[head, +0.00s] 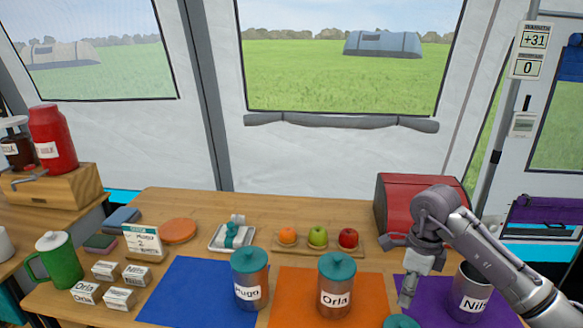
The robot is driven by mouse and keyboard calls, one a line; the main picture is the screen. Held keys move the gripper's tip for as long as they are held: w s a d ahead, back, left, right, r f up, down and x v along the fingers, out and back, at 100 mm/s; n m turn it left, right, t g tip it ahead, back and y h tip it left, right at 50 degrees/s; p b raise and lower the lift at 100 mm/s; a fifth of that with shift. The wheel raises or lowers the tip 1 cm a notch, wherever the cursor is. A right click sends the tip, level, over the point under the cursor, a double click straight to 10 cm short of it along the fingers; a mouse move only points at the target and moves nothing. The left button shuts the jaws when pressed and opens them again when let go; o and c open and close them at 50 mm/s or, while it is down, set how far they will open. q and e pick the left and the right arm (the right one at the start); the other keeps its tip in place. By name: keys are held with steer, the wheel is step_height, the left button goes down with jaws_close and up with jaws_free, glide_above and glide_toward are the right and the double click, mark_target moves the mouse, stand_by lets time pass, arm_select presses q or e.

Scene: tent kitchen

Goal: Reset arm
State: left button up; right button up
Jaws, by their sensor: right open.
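My right arm comes in from the right, and its gripper (408,284) points down over the purple mat (440,314). The gripper is open, and I see nothing held in it. A metal cup labelled "Nils" (470,292) stands without a lid to the right of the gripper. A teal lid (402,321) shows partly at the bottom edge, just below the gripper; I cannot tell its distance from the fingers. My left gripper is not in view.
Lidded cups stand on the blue mat (185,290) and orange mat (290,310). Behind are a fruit tray (292,243), a white tray (216,240) and a red bread box (388,196). A green mug (60,258) and small labelled boxes (119,298) are left.

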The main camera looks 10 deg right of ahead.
steer(key=s+a+t+y, duration=0.2)
steer(key=a+y, duration=0.8)
steer(key=a, duration=1.2)
steer(key=s+a+r+m+t+y, duration=0.1)
steer(key=a+r+m+t+y, duration=0.45)
steer(key=r+m+y, duration=0.35)
steer(key=w+d+m+t+h, duration=0.3)
steer(key=d+m+t+h, duration=1.1)
steer(key=m, duration=0.8)
steer(key=s+d+f+m+g+h, duration=0.4)
steer(key=f+m+g+h, duration=0.3)
steer(key=f, duration=0.4)
steer(key=s+f+m+g+y, duration=0.1)
steer(key=s+f+m+g, duration=0.2)
steer(key=s+f+g, duration=0.6)
steer(key=s+f+m+g+y, duration=0.15)
steer(key=s+f+m, duration=0.4)
steer(key=s, duration=0.85)
step_height(320, 180, down, 24)
steer(key=s+n+g+p, duration=0.2)
steer(key=p, duration=0.2)
steer(key=s+d+f+g+h+p, duration=0.1)
steer(key=s+d+f+p, duration=0.1)
steer(key=s+f, duration=1)
steer(key=s, duration=0.3)
steer(key=shift+s+f, duration=0.25)
steer(key=shift+s, duration=0.15)
